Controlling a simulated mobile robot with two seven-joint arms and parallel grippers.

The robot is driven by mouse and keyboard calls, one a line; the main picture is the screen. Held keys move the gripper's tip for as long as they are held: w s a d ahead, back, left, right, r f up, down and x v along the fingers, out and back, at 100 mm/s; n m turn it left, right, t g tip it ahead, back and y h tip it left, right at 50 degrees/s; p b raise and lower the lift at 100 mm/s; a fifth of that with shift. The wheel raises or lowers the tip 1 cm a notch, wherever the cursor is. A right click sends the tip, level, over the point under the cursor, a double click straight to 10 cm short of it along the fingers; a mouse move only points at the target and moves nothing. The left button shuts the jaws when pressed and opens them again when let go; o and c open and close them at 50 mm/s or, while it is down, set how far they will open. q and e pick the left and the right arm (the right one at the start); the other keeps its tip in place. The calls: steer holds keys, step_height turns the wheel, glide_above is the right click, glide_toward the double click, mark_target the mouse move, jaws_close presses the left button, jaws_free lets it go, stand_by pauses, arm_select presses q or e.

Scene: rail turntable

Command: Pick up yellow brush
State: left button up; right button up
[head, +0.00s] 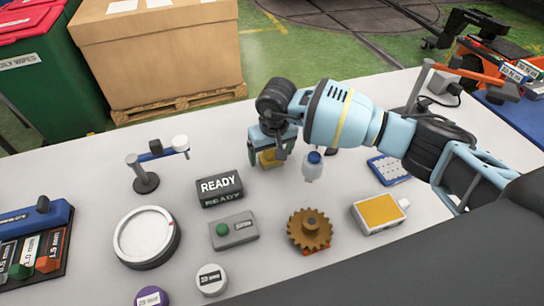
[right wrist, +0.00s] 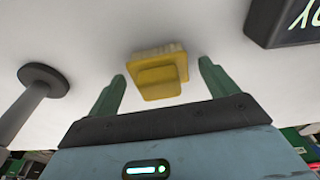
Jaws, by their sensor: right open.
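The yellow brush (head: 269,159) lies on the pale table near its far side, partly hidden by my right gripper (head: 268,150) in the head view. In the right wrist view the brush (right wrist: 158,74) shows whole, a yellow block with a smaller raised block on it. My right gripper (right wrist: 162,72) is open, with one green finger on each side of the brush. Gaps show between the fingers and the brush, so it is not gripped. My left gripper is not in view.
A READY sign (head: 219,188) stands left of the brush, and a small stand with a blue arm (head: 146,182) is farther left. A blue-capped bottle (head: 313,168) is to the right. A brown gear (head: 309,232) and grey button box (head: 234,231) lie nearer.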

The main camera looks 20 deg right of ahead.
mark_target(271, 150)
steer(key=shift+f, duration=0.25)
steer(key=c, duration=1.1)
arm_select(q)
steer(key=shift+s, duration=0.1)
arm_select(e)
steer(key=shift+o, duration=0.2)
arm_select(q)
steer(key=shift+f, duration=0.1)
arm_select(e)
steer(key=shift+r, duration=0.15)
steer(key=shift+r, duration=0.6)
steer(key=shift+s+a+r+b, duration=0.1)
steer(key=shift+s+r+b, duration=0.05)
steer(key=shift+r, duration=0.35)
steer(key=shift+s+a+r+b, duration=0.1)
steer(key=shift+s+r+b, duration=0.05)
steer(key=shift+r, duration=0.35)
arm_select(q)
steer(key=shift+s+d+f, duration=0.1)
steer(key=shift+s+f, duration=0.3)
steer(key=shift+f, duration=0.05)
arm_select(e)
steer(key=s+a, duration=0.2)
steer(key=s, duration=0.2)
steer(key=s+a+r, duration=0.1)
steer(key=s+a, duration=0.1)
steer(key=s, duration=0.3)
steer(key=s+a, duration=0.2)
steer(key=s, duration=0.3)
steer(key=shift+r, duration=0.25)
